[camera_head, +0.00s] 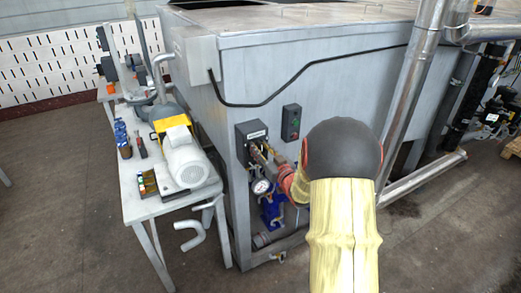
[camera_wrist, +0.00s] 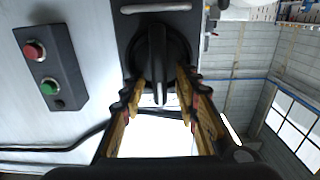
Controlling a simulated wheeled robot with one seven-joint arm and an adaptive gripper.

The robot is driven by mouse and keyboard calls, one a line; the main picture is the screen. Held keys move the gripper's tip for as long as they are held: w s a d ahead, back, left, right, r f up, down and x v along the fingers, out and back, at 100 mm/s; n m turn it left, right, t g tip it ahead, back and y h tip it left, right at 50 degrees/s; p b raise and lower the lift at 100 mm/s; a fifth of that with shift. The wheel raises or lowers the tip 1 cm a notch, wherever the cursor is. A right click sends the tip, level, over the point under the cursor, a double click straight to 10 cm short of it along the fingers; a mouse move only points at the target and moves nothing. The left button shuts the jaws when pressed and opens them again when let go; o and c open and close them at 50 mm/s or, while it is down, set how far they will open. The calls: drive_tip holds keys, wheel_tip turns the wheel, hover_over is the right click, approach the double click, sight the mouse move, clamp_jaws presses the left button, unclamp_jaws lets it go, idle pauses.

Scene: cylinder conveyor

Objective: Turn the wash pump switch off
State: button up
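The wash pump switch is a dark box (camera_head: 242,133) on the front of the grey metal tank in the head view. In the wrist view its black rotary handle (camera_wrist: 157,60) stands lengthwise up the picture on a round dark base. My gripper (camera_wrist: 160,88) is open, with one finger on each side of the handle and a visible gap on both sides. In the head view my gripper (camera_head: 268,157) is right at the box and partly hides its face. Whether a fingertip touches the base is unclear.
A box with a red and a green button (camera_wrist: 42,68) sits beside the switch; it also shows in the head view (camera_head: 291,122). A pressure gauge (camera_head: 262,187) and blue pump parts (camera_head: 270,211) lie below. A table (camera_head: 143,207) with a motor (camera_head: 185,160) stands left.

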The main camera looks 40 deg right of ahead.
drive_tip(key=c, duration=0.3)
clamp_jaws()
idle(0.4)
